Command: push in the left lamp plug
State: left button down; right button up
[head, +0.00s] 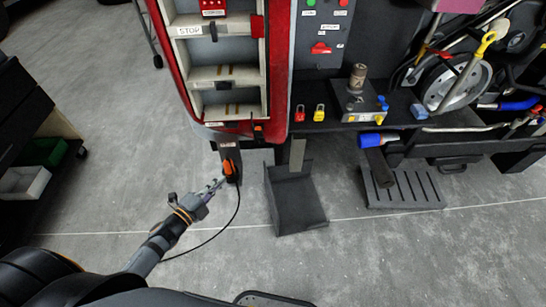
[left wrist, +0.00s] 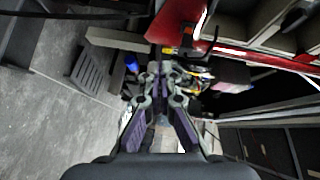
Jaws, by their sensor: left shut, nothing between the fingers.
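The orange lamp plug (head: 230,168) sits at the lower end of a dark bracket (head: 229,150) under the red coach corner. A black cable hangs from the plug and loops down to the left. My left gripper (head: 220,183) is shut and empty, its tips just left of and below the plug. I cannot tell whether they touch it. My right gripper is not in view.
A dark open bin (head: 298,205) and a slotted grey plate (head: 403,188) are right of the bracket. A workbench with red and yellow padlocks (head: 319,113) and a wheel (head: 458,85) stands behind.

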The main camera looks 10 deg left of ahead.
pick_arm(q)
jog(key=d+r+m+h, duration=0.3)
jog(key=d+r+m, duration=0.1)
jog(key=d, duration=0.1)
jog(key=p, duration=0.2)
send_near(263, 141)
jog(key=d+x, duration=0.1)
jog(key=x, duration=0.4)
jog(key=shift+w+a+f, duration=0.1)
jog(key=shift+w+a, duration=0.15)
jog(key=shift+a, duration=0.1)
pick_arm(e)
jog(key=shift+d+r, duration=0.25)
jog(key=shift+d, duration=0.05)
pick_arm(q)
jog(key=w, duration=0.1)
jog(key=w+b, duration=0.1)
jog(key=shift+w+a, duration=0.4)
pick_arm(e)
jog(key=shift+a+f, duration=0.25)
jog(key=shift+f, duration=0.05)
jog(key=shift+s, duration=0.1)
